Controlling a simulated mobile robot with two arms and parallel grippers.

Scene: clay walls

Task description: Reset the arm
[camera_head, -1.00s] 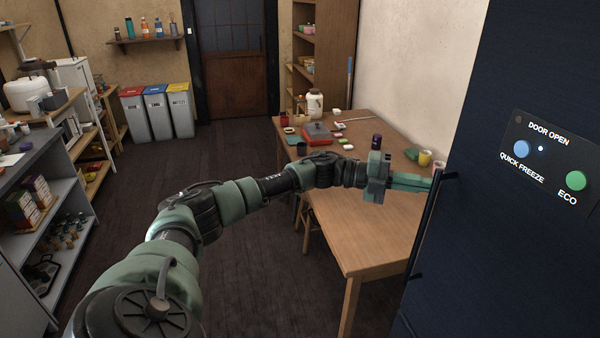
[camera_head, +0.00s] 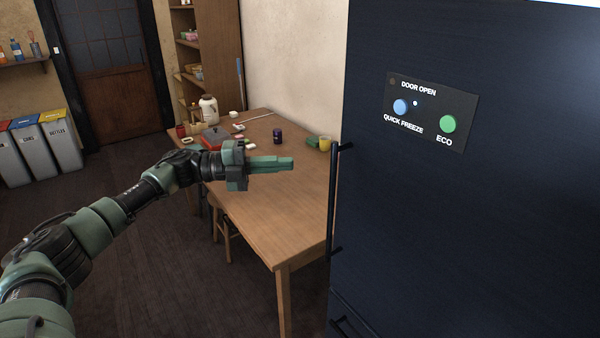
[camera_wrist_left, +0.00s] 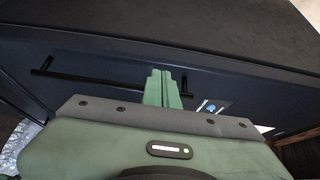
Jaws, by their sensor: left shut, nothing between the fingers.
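My left gripper (camera_head: 288,164) reaches in from the left in the head view. Its green fingers are together with nothing between them. It hangs in the air in front of the wooden table, left of the dark fridge (camera_head: 440,230) and apart from its handle (camera_head: 334,200). In the left wrist view the closed fingers (camera_wrist_left: 162,88) point at the dark fridge front, with the handle bar (camera_wrist_left: 110,79) beyond them. My right gripper is in neither view.
The fridge's control panel (camera_head: 432,112) has a blue and a green button. The wooden table (camera_head: 270,225) holds a jar (camera_head: 208,109), a dark cup (camera_head: 277,136), a yellow cup (camera_head: 325,143) and small items. Bins (camera_head: 35,150) stand at the far left. Dark floor (camera_head: 150,270) is open in front.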

